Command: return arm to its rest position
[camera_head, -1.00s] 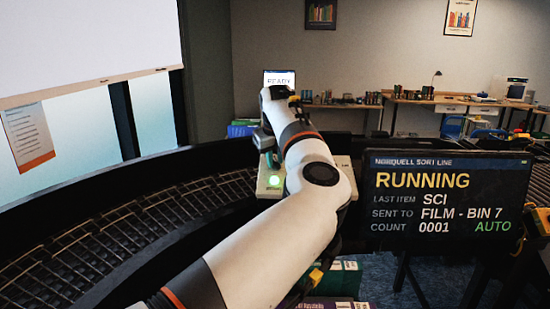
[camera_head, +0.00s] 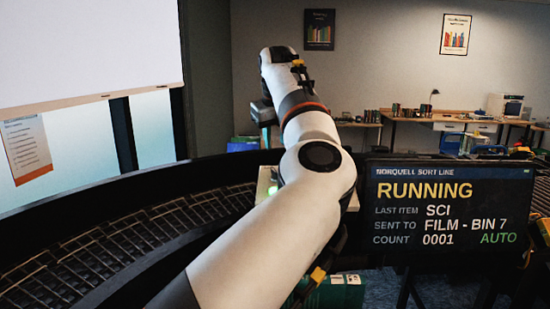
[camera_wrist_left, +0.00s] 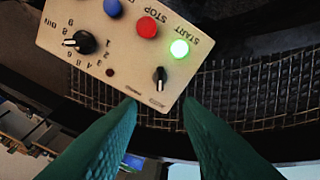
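My left arm stretches from the bottom of the head view to the upper middle, with the left gripper (camera_head: 263,113) at its far end, raised above the control box. In the left wrist view the two green fingers (camera_wrist_left: 159,104) are apart with nothing between them. The beige control box (camera_wrist_left: 110,65) shows upside down past the fingertips, apart from them as far as I can tell. It has a lit green START button (camera_wrist_left: 179,48), a red STOP button (camera_wrist_left: 147,27), a blue button and black knobs. In the head view my arm hides most of it. My right gripper is out of view.
A dark screen (camera_head: 446,215) reading RUNNING stands close to the right of my arm. The curved roller conveyor (camera_head: 130,235) runs along the left. A green crate (camera_head: 343,290) sits below the arm. Desks (camera_head: 440,120) stand at the back wall.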

